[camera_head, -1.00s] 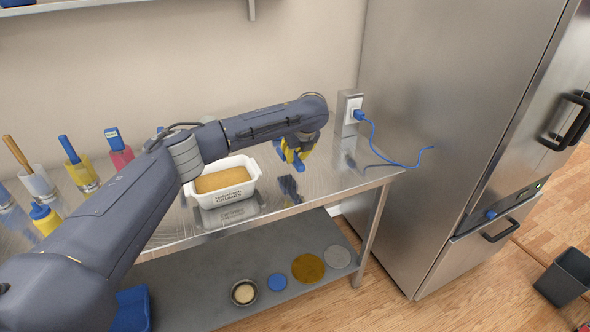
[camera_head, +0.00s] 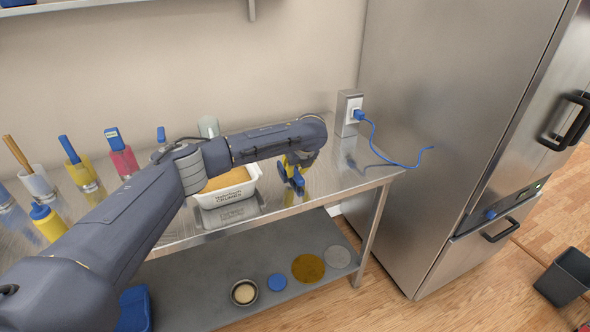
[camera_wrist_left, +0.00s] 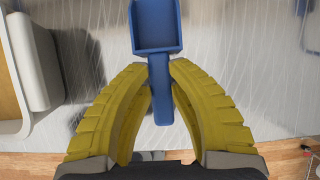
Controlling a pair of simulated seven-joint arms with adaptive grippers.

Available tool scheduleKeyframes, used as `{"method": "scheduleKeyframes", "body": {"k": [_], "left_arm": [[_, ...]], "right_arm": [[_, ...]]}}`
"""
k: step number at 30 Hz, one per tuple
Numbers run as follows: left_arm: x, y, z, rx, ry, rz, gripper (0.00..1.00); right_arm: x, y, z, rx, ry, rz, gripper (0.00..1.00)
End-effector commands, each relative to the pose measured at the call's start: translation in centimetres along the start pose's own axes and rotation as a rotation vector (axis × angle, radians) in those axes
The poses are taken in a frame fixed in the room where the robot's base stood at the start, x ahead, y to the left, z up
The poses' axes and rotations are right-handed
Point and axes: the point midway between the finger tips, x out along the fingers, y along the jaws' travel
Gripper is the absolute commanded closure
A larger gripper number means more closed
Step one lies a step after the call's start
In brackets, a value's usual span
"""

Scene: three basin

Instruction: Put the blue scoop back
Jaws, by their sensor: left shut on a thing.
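My left gripper (camera_head: 292,168) has yellow fingers and is shut on the blue scoop (camera_head: 299,178) over the right part of the steel table. In the left wrist view the yellow fingertips (camera_wrist_left: 160,72) pinch the handle of the scoop (camera_wrist_left: 156,28), and its square bowl points away from the gripper. A white tub (camera_head: 230,196) of orange crumbs stands just left of the gripper. Its edge also shows at the left of the wrist view (camera_wrist_left: 38,70). My left arm hides part of the tub. My right gripper is not in view.
Several bottles and containers, such as a red one (camera_head: 123,160) and a yellow bottle (camera_head: 46,222), stand on the table's left. A wall socket (camera_head: 349,112) with a blue cable is behind right. A steel fridge (camera_head: 440,140) stands right. The table's right end is clear.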

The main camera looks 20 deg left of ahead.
Motion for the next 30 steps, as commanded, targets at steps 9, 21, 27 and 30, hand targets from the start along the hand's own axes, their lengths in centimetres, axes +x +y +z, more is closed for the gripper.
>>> {"method": "scheduleKeyframes", "body": {"k": [9, 21, 27, 30], "left_arm": [[0.2, 0.0, -0.1, 0.000, 0.000, 0.000, 0.61], [-0.4, 0.0, 0.1, -0.001, 0.000, -0.001, 0.57], [-3.3, 0.0, 0.1, 0.001, -0.003, -0.002, 0.57], [-5.1, 0.0, 0.1, 0.001, -0.002, -0.003, 0.57]], "right_arm": [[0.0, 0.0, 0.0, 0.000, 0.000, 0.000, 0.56], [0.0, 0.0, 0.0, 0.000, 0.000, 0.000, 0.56], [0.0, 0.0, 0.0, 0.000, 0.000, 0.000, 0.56], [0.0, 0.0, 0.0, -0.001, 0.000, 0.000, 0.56]]}}
